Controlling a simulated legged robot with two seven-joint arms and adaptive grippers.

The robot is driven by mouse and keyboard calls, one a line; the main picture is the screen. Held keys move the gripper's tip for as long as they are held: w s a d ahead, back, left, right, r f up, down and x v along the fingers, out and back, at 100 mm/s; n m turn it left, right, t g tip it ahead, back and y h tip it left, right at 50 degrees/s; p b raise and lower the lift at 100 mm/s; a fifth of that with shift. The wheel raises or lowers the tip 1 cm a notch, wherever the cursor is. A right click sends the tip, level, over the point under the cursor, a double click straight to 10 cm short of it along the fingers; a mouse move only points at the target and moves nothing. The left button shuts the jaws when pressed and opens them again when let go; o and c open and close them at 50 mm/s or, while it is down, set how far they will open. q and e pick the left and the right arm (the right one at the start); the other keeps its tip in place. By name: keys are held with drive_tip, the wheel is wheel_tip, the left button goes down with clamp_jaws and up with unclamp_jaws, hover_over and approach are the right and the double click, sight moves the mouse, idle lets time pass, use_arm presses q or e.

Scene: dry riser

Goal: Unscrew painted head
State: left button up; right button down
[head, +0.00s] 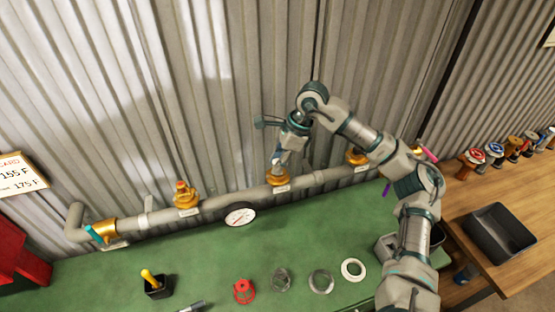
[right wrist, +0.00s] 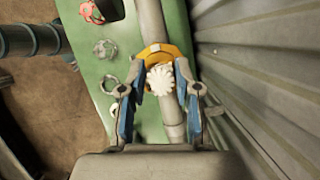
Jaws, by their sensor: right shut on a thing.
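A grey pipe (head: 235,200) runs along the corrugated wall, with brass fittings on it. In the right wrist view, a white toothed head (right wrist: 160,80) sits at the middle brass fitting (right wrist: 160,53); that fitting also shows in the head view (head: 278,188). My right gripper (head: 277,165) reaches down onto it from above. In the right wrist view, the fingers of my right gripper (right wrist: 158,90) stand on both sides of the white head and are shut on it. The exact contact is partly hidden. My left gripper is not in view.
Another brass fitting (head: 186,196) stands left, and one (head: 357,157) right. A gauge (head: 240,217) hangs on the pipe's front. A red handwheel (head: 244,291), a white ring (head: 353,270) and other rings lie on the green bench. A black tray (head: 497,245) sits on the wooden table.

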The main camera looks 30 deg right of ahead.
drive_tip(key=shift+d, duration=0.1)
drive_tip(key=n+p, duration=0.1)
drive_tip(key=n+g+p, duration=0.1)
drive_tip(key=shift+r+n+y, duration=0.25)
drive_tip(key=shift+n+y, duration=0.05)
drive_tip(key=shift+n+g+p, duration=0.3)
drive_tip(key=shift+n, duration=0.4)
drive_tip(key=shift+f+n+g, duration=0.15)
drive_tip(key=shift+n+g, duration=0.15)
drive_tip(key=shift+n, duration=0.5)
drive_tip(key=c, duration=0.8)
unclamp_jaws()
drive_tip(key=shift+f, duration=0.1)
drive_tip(key=shift+c, duration=0.2)
drive_tip(key=shift+d, duration=0.1)
